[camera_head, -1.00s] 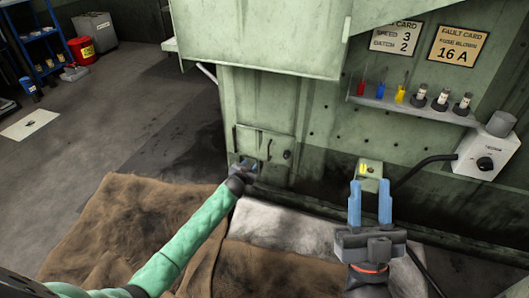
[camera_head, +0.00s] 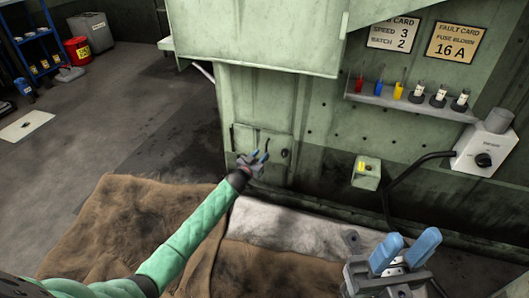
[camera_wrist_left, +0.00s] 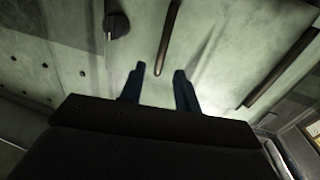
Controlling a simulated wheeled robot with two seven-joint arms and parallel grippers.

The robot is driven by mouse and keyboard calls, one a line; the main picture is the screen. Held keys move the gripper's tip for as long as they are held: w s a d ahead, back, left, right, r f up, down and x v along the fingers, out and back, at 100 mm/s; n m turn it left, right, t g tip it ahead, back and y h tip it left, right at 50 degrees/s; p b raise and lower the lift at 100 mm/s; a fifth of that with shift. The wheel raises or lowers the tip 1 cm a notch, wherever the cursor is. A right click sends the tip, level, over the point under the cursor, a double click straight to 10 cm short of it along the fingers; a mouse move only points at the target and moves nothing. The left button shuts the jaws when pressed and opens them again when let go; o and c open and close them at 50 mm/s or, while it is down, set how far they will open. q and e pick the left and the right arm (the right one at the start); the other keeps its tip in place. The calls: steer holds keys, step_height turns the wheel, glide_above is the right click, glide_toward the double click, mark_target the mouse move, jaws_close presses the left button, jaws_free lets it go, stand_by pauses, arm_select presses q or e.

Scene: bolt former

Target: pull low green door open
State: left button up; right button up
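The low green door (camera_head: 246,136) is a small panel in the machine's lower wall and looks shut. It has a thin vertical bar handle (camera_head: 267,143) and a dark round knob (camera_head: 285,153) to its right. My left gripper (camera_head: 256,158) is in front of the door, just below the handle, with its blue fingers apart. In the left wrist view, the bar handle (camera_wrist_left: 168,38) lies ahead of the gap between the open fingers (camera_wrist_left: 159,82), and nothing is seen between them. The knob (camera_wrist_left: 117,24) is also there. My right gripper (camera_head: 409,245) is open and empty at the lower right.
A small green box with a yellow part (camera_head: 367,170) sits on the wall right of the door. A shelf (camera_head: 400,101) holds fuses and several dark-based items. A white switch box (camera_head: 484,152) with a cable is at the right. Brown cloth (camera_head: 120,225) covers the floor below.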

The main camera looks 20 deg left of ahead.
mark_target(260, 148)
arm_select(q)
steer(key=shift+b+x, duration=0.4)
steer(key=shift+x, duration=1.65)
steer(key=shift+c, duration=0.4)
jaws_close()
